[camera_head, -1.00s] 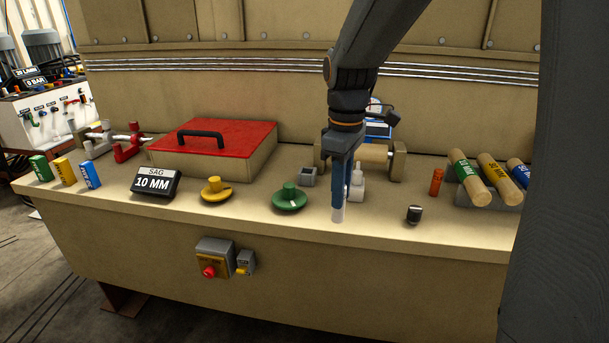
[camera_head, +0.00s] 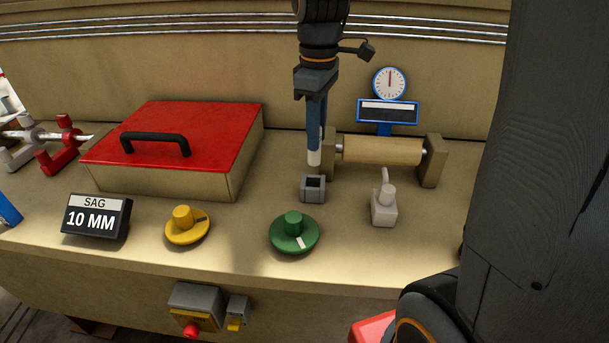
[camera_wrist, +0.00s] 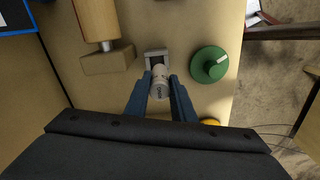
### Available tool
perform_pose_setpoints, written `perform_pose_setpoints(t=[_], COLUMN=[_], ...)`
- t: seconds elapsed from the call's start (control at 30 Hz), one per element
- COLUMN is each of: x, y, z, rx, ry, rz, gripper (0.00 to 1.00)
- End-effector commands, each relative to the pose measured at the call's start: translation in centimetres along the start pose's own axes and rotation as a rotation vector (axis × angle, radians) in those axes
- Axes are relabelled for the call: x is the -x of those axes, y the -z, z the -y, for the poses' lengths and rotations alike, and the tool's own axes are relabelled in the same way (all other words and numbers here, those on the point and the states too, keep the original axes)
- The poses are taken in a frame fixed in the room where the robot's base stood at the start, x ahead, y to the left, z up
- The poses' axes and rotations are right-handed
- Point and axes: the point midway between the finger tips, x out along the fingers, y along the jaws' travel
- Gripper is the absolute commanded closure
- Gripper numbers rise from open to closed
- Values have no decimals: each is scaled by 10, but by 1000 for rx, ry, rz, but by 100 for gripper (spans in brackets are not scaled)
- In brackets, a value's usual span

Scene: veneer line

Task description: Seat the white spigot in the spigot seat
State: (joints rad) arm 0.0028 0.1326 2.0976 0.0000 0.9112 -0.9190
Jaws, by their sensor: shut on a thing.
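My gripper (camera_head: 315,150) is shut on the white spigot (camera_head: 314,158), a small pale cylinder whose lower end shows below the blue fingers. The spigot also shows between the fingers in the wrist view (camera_wrist: 159,84). The spigot seat (camera_head: 313,188) is a small grey square block with a dark opening on top, standing on the bench. In the head view the spigot hangs upright just above the seat, apart from it. In the wrist view the seat (camera_wrist: 156,54) shows just beyond the spigot, its opening partly hidden by it.
A wooden roller (camera_head: 382,150) on brackets stands close behind and right of the seat. A green knob (camera_head: 294,232) and yellow knob (camera_head: 187,225) are in front. A red-lidded box (camera_head: 185,135) is to the left.

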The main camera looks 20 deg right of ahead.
Motion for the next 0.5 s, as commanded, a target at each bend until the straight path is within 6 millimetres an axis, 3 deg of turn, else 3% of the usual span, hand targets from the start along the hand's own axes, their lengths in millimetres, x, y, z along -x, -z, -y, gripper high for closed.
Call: perform_pose_setpoints(t=[0.13,0.3,0.5], x=[-9,-39,-59], y=[0,-1,-1], z=[1,0,0], rx=[0,-2,-2], ry=[3,4,1], rz=[2,3,1], gripper=[100,100,100])
